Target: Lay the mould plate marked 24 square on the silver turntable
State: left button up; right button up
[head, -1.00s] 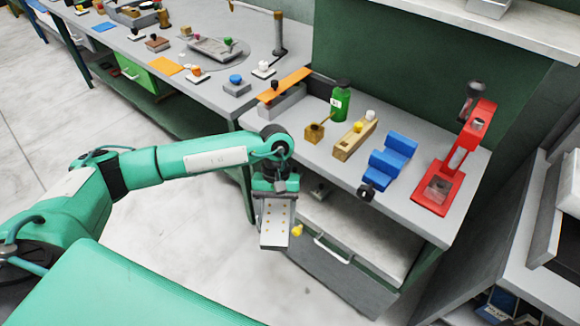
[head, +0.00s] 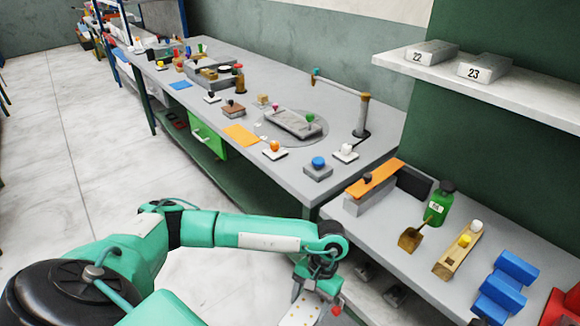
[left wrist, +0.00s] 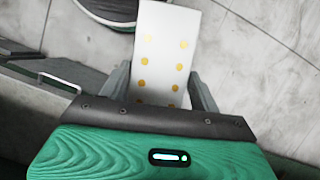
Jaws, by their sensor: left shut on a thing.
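My left gripper (head: 312,294) is at the bottom of the head view, shut on a pale plate (head: 299,315) with yellow dots. In the left wrist view the plate (left wrist: 167,45) stands out between the two fingers (left wrist: 160,88). No number shows on its visible face. The plate is held in front of the benches, and its lower part is cut off in the head view. A round grey turntable (head: 274,134) lies flat on the long bench. A grey tray-like piece (head: 292,122) with pink and green knobs sits on it. My right gripper is not in view.
Around the turntable are an orange sheet (head: 241,136), an orange-knobbed block (head: 274,149), a blue-button box (head: 318,168) and a post with an arm (head: 363,115). A nearer side bench holds a green bottle (head: 438,205). Blocks marked 22 (head: 430,52) and 23 (head: 484,66) are on the shelf.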

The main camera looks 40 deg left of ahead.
aim_at(292, 120)
jog(key=i+j+z, duration=0.15)
jog(key=j+z, duration=0.15)
jog(key=j, duration=1.55)
jog(key=j+z, duration=0.25)
jog(key=j, duration=1.6)
